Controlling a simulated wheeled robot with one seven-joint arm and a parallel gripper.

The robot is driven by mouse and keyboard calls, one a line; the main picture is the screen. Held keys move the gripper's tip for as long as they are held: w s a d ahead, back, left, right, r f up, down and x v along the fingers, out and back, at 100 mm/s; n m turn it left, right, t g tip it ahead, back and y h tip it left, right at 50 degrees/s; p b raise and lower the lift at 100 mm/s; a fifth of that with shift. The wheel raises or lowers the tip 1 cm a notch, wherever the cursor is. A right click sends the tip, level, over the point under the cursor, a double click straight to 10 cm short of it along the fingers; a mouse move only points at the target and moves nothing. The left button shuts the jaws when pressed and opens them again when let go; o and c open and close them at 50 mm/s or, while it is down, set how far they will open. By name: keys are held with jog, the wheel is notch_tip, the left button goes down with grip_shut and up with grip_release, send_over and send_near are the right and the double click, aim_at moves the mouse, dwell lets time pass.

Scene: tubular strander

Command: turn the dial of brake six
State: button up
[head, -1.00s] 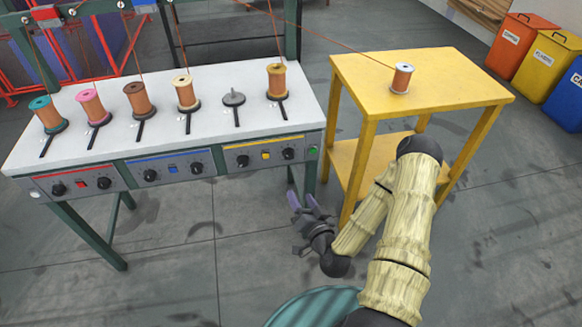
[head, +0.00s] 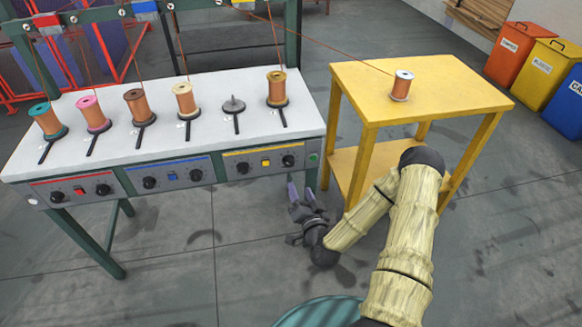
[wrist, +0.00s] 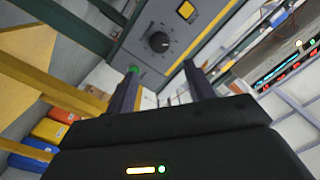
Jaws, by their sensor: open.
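The control panel (head: 170,177) runs along the front of the white bench, with black dials in red, blue and yellow sections. The rightmost dial (head: 288,161), in the yellow section, is at the place of brake six. A black dial (wrist: 159,42) with a pale pointer mark also shows in the wrist view, near a yellow switch (wrist: 186,10). My gripper (head: 301,190) is open and empty, below and slightly right of the rightmost dial. In the wrist view the dial is ahead, roughly between the open fingers (wrist: 161,68), and apart from them.
A green button (head: 313,158) sits at the panel's right end. Several spools stand on the bench (head: 75,155); one spindle (head: 234,104) is bare. A yellow table (head: 440,85) bearing a copper spool (head: 401,87) stands close right of my gripper. Floor in front is clear.

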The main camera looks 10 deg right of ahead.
aim_at(290, 165)
jog(key=w, duration=1.1)
jog(key=shift+w+a, duration=0.1)
jog(key=shift+a, duration=0.3)
jog(key=c, duration=1)
